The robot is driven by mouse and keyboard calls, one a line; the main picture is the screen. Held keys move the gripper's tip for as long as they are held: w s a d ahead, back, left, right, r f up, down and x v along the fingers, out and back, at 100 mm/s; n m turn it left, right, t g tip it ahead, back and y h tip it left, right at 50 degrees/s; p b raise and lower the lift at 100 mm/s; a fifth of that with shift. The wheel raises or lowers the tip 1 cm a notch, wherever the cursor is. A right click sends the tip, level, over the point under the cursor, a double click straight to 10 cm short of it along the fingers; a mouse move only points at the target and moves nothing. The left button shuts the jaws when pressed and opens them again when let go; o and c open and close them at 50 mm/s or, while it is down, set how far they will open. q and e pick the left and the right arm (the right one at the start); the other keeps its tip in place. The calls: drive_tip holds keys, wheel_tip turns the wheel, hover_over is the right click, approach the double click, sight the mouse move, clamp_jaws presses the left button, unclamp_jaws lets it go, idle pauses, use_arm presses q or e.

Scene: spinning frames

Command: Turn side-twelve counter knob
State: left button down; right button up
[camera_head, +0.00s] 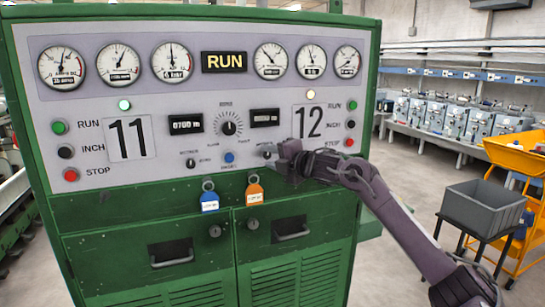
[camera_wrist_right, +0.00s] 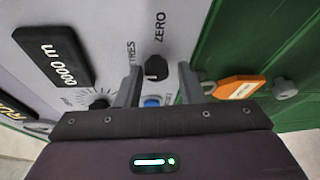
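The side-twelve counter knob (camera_head: 267,152) is a small dark knob below the right counter display (camera_head: 264,117), left of the big number 12 (camera_head: 308,121). My right gripper (camera_head: 284,153) is at the panel just right of it and hides part of that area. In the right wrist view the black knob (camera_wrist_right: 156,67) shows between the two spread fingertips (camera_wrist_right: 158,76), with a gap on each side. The words METRES and ZERO are printed beside it. The gripper is open. The counter display (camera_wrist_right: 53,52) there reads 0000 m. My left gripper is not in view.
A matching knob (camera_head: 191,162) sits under the left counter. A blue button (camera_head: 229,157) and a large dial (camera_head: 229,123) are close by. Blue (camera_head: 209,202) and orange (camera_head: 254,191) tags hang below. A grey crate (camera_head: 482,207) stands right, on a dark stand.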

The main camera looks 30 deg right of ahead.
drive_tip(key=shift+o, duration=0.8)
drive_tip(key=shift+r, duration=0.1)
drive_tip(key=s+d+b, duration=0.1)
drive_tip(key=s+b, duration=0.4)
drive_tip(key=s, duration=0.2)
drive_tip(key=shift+s+r, duration=0.3)
drive_tip(key=shift+r, duration=0.1)
drive_tip(key=shift+d, duration=0.1)
